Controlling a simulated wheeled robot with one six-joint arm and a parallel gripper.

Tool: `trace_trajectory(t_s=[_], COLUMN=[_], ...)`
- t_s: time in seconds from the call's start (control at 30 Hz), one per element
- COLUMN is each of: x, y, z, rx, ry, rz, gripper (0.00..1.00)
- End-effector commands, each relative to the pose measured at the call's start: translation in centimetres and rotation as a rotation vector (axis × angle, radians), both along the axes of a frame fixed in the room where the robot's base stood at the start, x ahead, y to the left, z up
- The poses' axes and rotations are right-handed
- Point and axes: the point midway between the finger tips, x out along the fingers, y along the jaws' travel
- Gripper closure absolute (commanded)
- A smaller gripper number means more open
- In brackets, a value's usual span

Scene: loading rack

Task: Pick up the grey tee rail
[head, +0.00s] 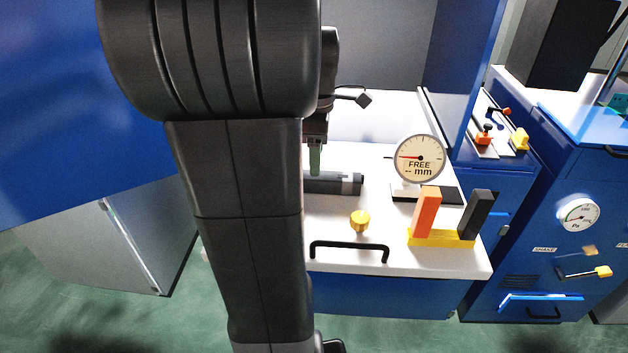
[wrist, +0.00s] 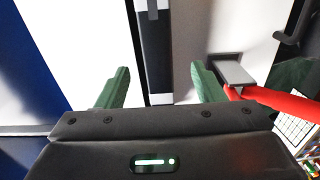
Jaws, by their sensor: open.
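A dark grey bar with a lighter band, which looks like the grey tee rail (head: 335,183), lies on the white table top (head: 330,227). Its left part is hidden behind my arm in the head view. My gripper (head: 315,165) is above the bar, with a green fingertip showing close over it. In the wrist view, the bar (wrist: 155,55) runs up the picture between the two green fingers of my gripper (wrist: 161,82). The fingers are apart and empty, with a gap on each side of the bar. I cannot tell the exact height above it.
An orange block (head: 426,212) and a black block on a yellow base, a yellow knob (head: 360,221) and a black handle (head: 349,248) are nearer. The wrist view shows a red part (wrist: 262,102) at right.

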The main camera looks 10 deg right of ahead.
Motion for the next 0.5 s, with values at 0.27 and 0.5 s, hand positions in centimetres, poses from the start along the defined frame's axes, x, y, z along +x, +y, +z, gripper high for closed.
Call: trace_trajectory(t_s=[0.27,0.5], x=[0.4,0.4], y=[0.3,0.2], z=[-3.8,-5.1], rx=[0.0,0.0], ry=[0.005,0.001], rz=[0.0,0.0], gripper=[0.38,0.38])
